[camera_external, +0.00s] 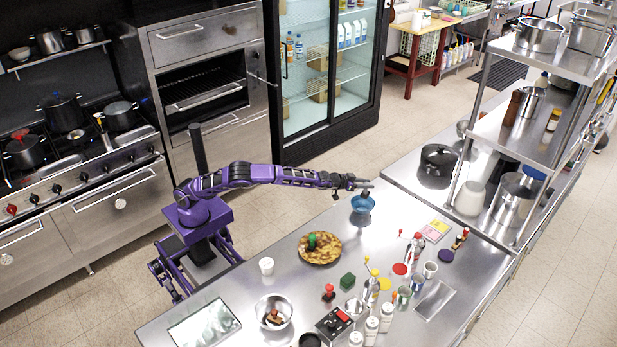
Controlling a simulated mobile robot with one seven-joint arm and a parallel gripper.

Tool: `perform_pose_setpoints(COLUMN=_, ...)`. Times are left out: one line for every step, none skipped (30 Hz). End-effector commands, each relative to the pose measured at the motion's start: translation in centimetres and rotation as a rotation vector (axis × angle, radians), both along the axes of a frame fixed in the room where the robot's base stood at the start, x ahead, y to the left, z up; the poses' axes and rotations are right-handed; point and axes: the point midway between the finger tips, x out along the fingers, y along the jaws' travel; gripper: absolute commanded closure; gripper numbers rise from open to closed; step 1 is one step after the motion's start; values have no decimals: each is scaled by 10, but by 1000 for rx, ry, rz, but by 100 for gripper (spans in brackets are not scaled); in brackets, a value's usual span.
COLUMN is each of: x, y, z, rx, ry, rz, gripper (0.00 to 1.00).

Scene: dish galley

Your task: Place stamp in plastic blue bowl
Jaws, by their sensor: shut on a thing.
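The blue bowl (362,204) is at the far left edge of the counter, directly under my gripper (363,188). My gripper is shut and appears to hold the bowl by its upper rim; the contact is too small to see clearly. I cannot tell whether the bowl touches the counter. A small stamp-like thing with a wooden and red handle and dark base (460,238) stands at the right of the counter. Another small thing with a red knob (328,292) stands near the middle front. I cannot tell which is the stamp.
A round patterned tray (303,254) with a green thing, a white cup (266,266), a metal bowl (264,316) and several bottles and cups crowd the steel counter. A dark pot (438,166) and tall shelf stand behind right. Some counter around the blue bowl is clear.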

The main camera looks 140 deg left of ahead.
Motion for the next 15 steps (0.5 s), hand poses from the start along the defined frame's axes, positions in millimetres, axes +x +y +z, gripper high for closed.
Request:
perform_pose_setpoints(x=-7, y=6, z=0, rx=0, ry=0, rz=15, gripper=100)
perform_pose_setpoints(x=-10, y=8, z=-1, rx=0, ry=-1, rz=22, gripper=100)
perform_pose_setpoints(x=-12, y=10, z=-4, rx=-1, ry=0, rz=27, gripper=100)
perform_pose_setpoints(x=-14, y=11, z=-7, rx=-2, ry=0, rz=30, gripper=100)
perform_pose_setpoints(x=-14, y=12, z=-12, rx=-3, ry=1, rz=32, gripper=100)
perform_pose_setpoints(x=-15, y=13, z=-20, rx=-3, ry=1, rz=33, gripper=100)
perform_pose_setpoints(x=-15, y=13, z=-26, rx=-3, ry=2, rz=34, gripper=100)
perform_pose_setpoints(x=-15, y=13, z=-32, rx=-4, ry=1, rz=34, gripper=100)
perform_pose_setpoints(x=-16, y=13, z=-39, rx=-2, ry=0, rz=34, gripper=100)
perform_pose_setpoints(x=-16, y=13, z=-44, rx=-3, ry=1, rz=34, gripper=100)
perform_pose_setpoints(x=-16, y=13, z=-49, rx=-3, ry=0, rz=35, gripper=100)
perform_pose_setpoints(x=-16, y=13, z=-53, rx=-2, ry=-1, rz=34, gripper=100)
perform_pose_setpoints(x=-15, y=13, z=-56, rx=-2, ry=-2, rz=34, gripper=100)
perform_pose_setpoints(x=-15, y=13, z=-58, rx=-2, ry=-2, rz=34, gripper=100)
perform_pose_setpoints(x=-15, y=13, z=-61, rx=-2, ry=-2, rz=34, gripper=100)
